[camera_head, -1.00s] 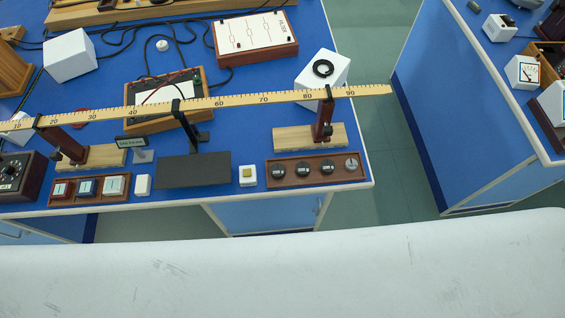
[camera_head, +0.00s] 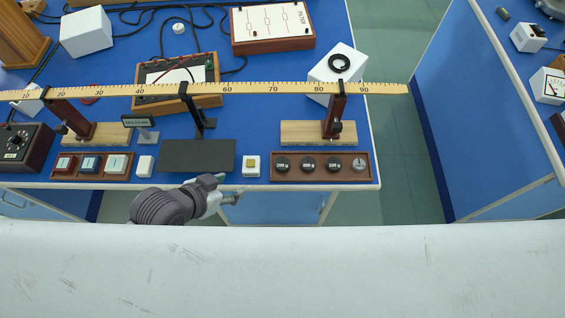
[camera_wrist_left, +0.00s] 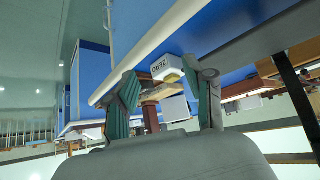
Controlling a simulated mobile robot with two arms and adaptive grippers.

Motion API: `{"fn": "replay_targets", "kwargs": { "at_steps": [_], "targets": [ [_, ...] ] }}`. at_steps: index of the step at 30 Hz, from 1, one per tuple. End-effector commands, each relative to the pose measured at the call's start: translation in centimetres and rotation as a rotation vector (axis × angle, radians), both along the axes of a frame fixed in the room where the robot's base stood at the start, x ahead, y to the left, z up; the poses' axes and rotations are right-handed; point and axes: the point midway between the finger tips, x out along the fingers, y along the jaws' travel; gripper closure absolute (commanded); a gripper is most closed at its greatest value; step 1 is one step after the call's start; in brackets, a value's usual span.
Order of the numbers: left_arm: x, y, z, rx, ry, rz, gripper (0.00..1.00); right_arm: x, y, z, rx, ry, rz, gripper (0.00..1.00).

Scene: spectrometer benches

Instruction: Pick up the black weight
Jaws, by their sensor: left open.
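A brown wooden tray (camera_head: 365,178) near the front edge of the blue bench holds a row of three round black weights, the left one (camera_head: 283,164), the middle one (camera_head: 308,164) and the right one (camera_head: 333,164), plus a grey metal piece (camera_head: 359,165). My left gripper (camera_head: 234,197) is in front of the bench edge, left of the tray and apart from it. In the left wrist view its two green-padded fingers (camera_wrist_left: 163,76) are spread with nothing held. I cannot make out the weights there. My right gripper is not in view.
A white box with a yellow button (camera_head: 251,166) stands left of the tray; it shows as the ZERO box (camera_wrist_left: 168,75) in the wrist view. A long ruler (camera_head: 250,88) on wooden-based stands spans the bench behind. A dark plate (camera_head: 197,155) lies further left.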

Motion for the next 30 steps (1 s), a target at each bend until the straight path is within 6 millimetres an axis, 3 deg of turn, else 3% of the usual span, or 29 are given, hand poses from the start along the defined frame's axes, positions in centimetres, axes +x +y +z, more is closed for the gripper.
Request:
{"fn": "replay_targets", "kwargs": {
  "at_steps": [8,17,20,30],
  "targets": [
    [0.8,-2.9,1.9,-0.132,-0.162,-0.254,0.47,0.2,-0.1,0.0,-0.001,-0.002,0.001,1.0],
    [0.7,-1.9,3.1,-0.259,-0.246,-0.358,0.47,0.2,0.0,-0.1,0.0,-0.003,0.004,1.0],
    [1.3,-2.3,2.9,-0.271,-0.253,-0.356,0.47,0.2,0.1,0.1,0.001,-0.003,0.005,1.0],
    [4.3,-6.9,0.1,-0.272,-0.252,-0.356,0.47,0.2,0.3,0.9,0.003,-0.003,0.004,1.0]
  ]
}}
